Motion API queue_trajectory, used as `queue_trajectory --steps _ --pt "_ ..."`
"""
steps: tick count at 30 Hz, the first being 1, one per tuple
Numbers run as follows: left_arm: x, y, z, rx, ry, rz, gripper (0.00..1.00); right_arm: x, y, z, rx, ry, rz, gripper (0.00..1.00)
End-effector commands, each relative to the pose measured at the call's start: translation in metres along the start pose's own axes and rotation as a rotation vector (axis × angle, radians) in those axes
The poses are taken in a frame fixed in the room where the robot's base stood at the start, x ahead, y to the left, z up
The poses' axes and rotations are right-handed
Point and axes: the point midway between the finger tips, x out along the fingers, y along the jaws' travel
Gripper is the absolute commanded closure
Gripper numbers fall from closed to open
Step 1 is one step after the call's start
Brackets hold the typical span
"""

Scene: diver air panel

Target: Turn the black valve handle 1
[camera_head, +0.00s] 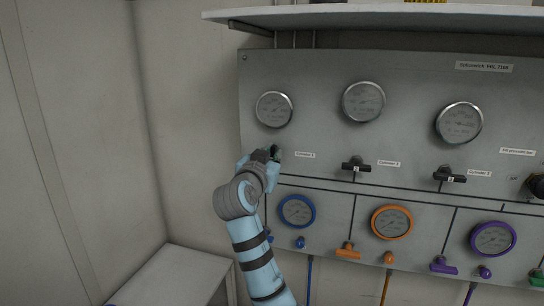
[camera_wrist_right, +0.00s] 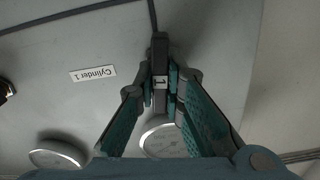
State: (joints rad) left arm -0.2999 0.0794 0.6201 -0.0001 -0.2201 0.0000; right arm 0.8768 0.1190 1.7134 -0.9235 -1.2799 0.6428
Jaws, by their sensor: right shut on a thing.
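The black valve handle 1 (camera_wrist_right: 159,52) shows in the right wrist view as a narrow dark bar with a white "1" tag, upright in the picture. My right gripper (camera_wrist_right: 162,84) has a finger on each side of it and is shut on it. In the head view, my right gripper (camera_head: 272,154) is at the panel, left of the "Cylinder 1" label (camera_head: 305,155) and below the leftmost gauge (camera_head: 274,109). It hides most of the handle there. My left gripper is not in view.
The grey panel (camera_head: 320,70) also carries black handles 2 (camera_head: 356,165) and 3 (camera_head: 449,175) to the right. Below are blue (camera_head: 297,211), orange (camera_head: 391,222) and purple (camera_head: 493,239) gauges with coloured valves. A shelf (camera_head: 390,17) juts out above; a pale box top (camera_head: 175,275) is lower left.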

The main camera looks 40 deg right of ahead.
Motion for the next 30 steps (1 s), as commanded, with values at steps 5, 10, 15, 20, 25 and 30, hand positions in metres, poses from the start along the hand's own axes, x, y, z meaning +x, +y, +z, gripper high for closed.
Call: queue_trajectory --steps 5,10,15,20,25,30 --pt "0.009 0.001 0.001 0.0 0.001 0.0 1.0 0.0 0.001 0.004 0.042 -0.005 0.002 1.0" --pt "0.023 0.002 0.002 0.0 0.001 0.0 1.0 0.0 0.001 0.006 0.133 -0.004 0.002 1.0" --pt "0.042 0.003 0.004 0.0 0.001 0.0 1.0 0.0 0.002 0.009 0.266 -0.005 0.001 1.0" --pt "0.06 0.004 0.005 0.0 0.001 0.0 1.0 0.0 0.003 0.009 0.417 -0.005 0.001 1.0" --pt "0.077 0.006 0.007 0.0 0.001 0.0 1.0 0.0 0.004 0.01 0.578 -0.007 0.003 1.0" --pt "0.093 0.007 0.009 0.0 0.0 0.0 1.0 0.0 0.005 0.01 0.738 -0.007 0.004 1.0"
